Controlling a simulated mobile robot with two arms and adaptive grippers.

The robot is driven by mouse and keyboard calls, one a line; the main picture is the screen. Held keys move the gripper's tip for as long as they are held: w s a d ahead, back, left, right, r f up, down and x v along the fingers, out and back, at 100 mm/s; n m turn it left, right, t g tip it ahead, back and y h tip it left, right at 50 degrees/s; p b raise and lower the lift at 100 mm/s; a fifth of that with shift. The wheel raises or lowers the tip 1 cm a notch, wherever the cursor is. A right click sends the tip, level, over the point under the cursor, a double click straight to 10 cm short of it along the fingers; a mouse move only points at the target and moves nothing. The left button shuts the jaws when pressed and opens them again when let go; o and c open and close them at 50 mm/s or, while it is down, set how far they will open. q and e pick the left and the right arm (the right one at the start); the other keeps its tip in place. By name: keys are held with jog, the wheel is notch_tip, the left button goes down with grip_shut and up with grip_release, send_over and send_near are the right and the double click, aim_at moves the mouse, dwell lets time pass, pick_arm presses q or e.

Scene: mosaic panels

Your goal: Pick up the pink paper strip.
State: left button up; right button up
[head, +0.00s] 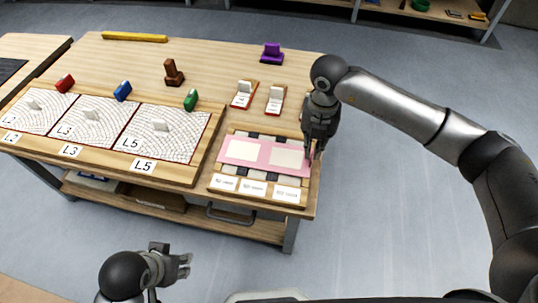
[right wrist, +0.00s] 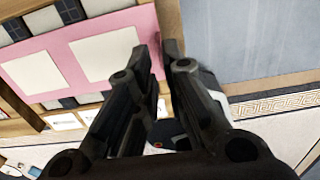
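The pink paper strip (head: 264,154) lies flat on a wooden board at the table's right end, with two pale rectangles on it. It also shows in the right wrist view (right wrist: 72,66). My right gripper (head: 311,155) points down at the strip's right end. In the right wrist view its fingertips (right wrist: 158,52) stand a narrow gap apart beside the strip's end, with nothing clearly held between them. Whether they touch the strip cannot be told. My left gripper (head: 187,265) is empty, off the table's front edge, its fingers apart.
The wooden board (head: 213,183) has dark and light squares and several white labels. Left is a tray (head: 180,172) with three mesh panels and coloured blocks. Behind are two small card stands (head: 275,100), a brown stamp (head: 173,74) and a purple one (head: 271,54). Floor lies right.

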aim_at(312, 156)
jog(key=shift+f, duration=0.45)
notch_tip(312, 156, down, 4)
jog(key=shift+d+f+b, duration=0.1)
jog(key=shift+b, duration=0.45)
grip_shut()
pick_arm(q)
jog(key=shift+s, duration=0.15)
